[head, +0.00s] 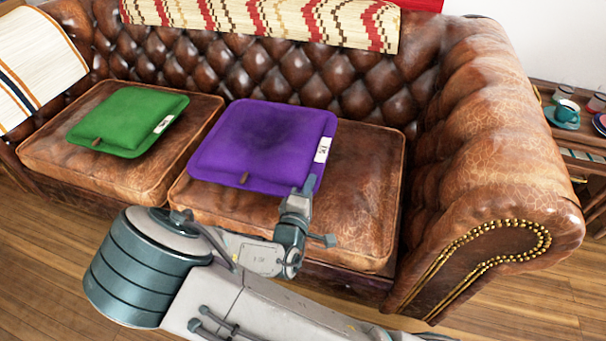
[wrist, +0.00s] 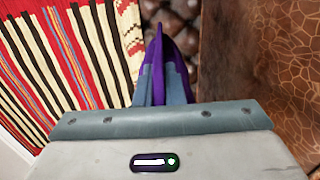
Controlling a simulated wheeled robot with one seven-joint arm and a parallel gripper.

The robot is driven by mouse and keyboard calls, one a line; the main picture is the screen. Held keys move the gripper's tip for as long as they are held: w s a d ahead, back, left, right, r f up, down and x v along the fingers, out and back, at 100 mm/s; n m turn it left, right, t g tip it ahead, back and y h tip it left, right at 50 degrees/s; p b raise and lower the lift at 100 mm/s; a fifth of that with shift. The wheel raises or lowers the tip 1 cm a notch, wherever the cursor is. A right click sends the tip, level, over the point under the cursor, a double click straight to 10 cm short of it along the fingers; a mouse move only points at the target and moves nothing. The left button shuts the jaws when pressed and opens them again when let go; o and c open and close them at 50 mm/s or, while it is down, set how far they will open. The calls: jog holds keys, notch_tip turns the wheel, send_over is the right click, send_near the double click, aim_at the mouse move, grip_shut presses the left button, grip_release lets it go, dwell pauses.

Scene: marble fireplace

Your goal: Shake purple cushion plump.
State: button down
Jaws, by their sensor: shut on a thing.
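The purple cushion (head: 262,140) is at the right seat of the brown leather sofa in the head view, with a white label on its right side and a small brown tab at its front. My gripper (head: 305,190) is at the cushion's front right corner and shut on its edge. In the wrist view the purple cushion (wrist: 158,62) shows as a narrow strip between the fingers of my gripper (wrist: 162,88). Whether the cushion rests on the seat or is lifted off it I cannot tell.
A green cushion (head: 128,121) lies on the left seat. The sofa's thick right arm (head: 495,170) stands beside the right seat (head: 365,190). A patterned throw (head: 290,18) hangs over the backrest. A side table with a teal cup (head: 566,112) stands at the far right.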

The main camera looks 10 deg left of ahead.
jog(key=s+d+r, duration=0.1)
jog(key=s+r+p, duration=0.1)
jog(key=s, duration=0.1)
jog(key=shift+d+r, duration=0.2)
jog(key=shift+d, duration=0.15)
jog(key=shift+d+r, duration=0.1)
jog(key=shift+r, duration=0.2)
notch_tip(320, 180, up, 6)
jog(key=p, duration=0.6)
jog(key=shift+s+f, duration=0.15)
jog(key=shift+f, duration=0.1)
